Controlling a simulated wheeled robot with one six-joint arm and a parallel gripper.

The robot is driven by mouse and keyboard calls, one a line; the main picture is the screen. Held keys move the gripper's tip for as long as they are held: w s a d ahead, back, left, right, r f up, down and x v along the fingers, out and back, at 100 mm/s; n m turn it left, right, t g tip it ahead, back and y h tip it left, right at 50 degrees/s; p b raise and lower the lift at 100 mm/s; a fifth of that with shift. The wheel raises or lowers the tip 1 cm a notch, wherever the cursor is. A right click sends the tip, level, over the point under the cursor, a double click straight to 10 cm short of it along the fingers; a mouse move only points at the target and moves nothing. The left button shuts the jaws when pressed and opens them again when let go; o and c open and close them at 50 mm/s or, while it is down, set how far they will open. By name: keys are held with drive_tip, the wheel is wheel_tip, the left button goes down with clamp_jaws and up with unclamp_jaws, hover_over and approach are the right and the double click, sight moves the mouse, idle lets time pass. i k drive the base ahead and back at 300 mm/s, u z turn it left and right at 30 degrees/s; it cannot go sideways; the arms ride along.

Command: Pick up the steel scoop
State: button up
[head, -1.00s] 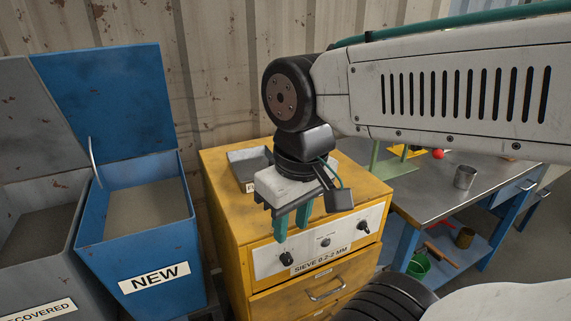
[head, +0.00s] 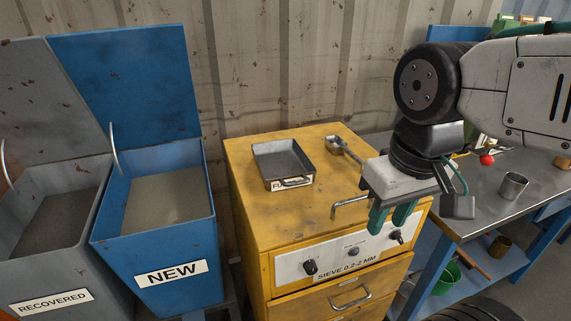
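The steel scoop (head: 337,145) lies on top of the yellow sieve cabinet (head: 260,212), near its back right corner. Its bowl is at the back left and its handle runs forward and right toward my gripper, where the end seems hidden. My gripper (head: 392,220) points down in front of the cabinet's right side, its two green fingers apart with a narrow gap. It looks open and empty, nearer the camera than the scoop. I cannot tell its exact height above the cabinet top.
A shallow grey tray (head: 272,163) sits on the cabinet, left of the scoop. A bent metal rod (head: 350,202) is at the front edge beside my gripper. Blue NEW bin (head: 150,245) and grey RECOVERED bin (head: 75,270) stand left. A metal cup (head: 513,186) stands on the right workbench (head: 480,208).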

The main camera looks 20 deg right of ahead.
sight(334, 144)
drive_tip(key=k, duration=1.25)
drive_tip(key=z, duration=0.75)
drive_tip(key=i, duration=1.75)
drive_tip(key=u, duration=0.75)
